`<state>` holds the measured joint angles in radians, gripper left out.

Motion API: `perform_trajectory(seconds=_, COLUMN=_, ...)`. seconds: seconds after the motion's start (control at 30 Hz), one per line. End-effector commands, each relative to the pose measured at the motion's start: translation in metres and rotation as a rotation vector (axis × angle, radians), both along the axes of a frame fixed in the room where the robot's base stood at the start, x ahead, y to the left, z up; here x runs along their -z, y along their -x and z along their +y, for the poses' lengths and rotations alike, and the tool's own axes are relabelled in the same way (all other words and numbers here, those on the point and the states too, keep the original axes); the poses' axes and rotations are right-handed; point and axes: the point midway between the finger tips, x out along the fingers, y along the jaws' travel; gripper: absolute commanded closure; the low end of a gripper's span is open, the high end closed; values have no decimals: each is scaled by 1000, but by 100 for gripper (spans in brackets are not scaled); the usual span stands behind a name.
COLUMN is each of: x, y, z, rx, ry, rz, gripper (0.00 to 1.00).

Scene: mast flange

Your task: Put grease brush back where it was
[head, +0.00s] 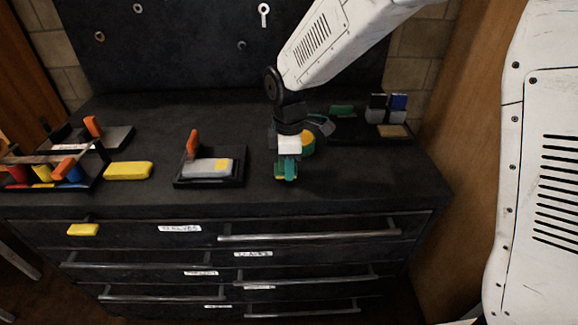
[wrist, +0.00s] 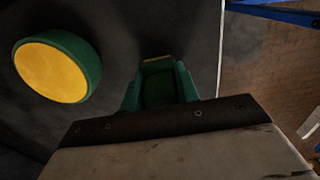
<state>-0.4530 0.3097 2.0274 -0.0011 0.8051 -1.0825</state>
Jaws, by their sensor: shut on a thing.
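My gripper (head: 286,168) points down over the front middle of the black worktop (head: 250,200). It is shut on a green thing with a pale edge, which I take to be the grease brush (wrist: 158,82); the jaws hide much of it. The wrist view shows it just beyond the dark bar of my gripper. A round green tin with a yellow top (wrist: 52,72) stands beside it on the worktop; it also shows partly behind my gripper in the head view (head: 308,143). I cannot tell whether the held thing touches the worktop.
A yellow block (head: 128,170) and a bin of coloured items (head: 50,175) lie farther left. A black tray (head: 395,138) with upright blocks is at back right. Drawers line the front.

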Motion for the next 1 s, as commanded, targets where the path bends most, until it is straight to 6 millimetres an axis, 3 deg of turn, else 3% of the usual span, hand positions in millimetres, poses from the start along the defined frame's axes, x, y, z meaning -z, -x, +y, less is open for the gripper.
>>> perform_trajectory(seconds=0.43, x=12, y=0, z=0, rx=0, ry=0, rz=0, gripper=91)
perform_trajectory(seconds=0.47, x=11, y=0, z=0, rx=0, ry=0, rz=-1, gripper=61)
perform_trajectory(seconds=0.5, x=11, y=0, z=0, rx=0, ry=0, rz=-1, gripper=50)
perform_trajectory(seconds=0.53, x=11, y=0, z=0, rx=0, ry=0, rz=-1, gripper=47)
perform_trajectory(seconds=0.83, x=9, y=0, z=0, rx=1, ry=0, rz=-1, gripper=47)
perform_trajectory(seconds=1.0, x=-11, y=-1, z=0, rx=1, ry=-2, rz=-4, gripper=47)
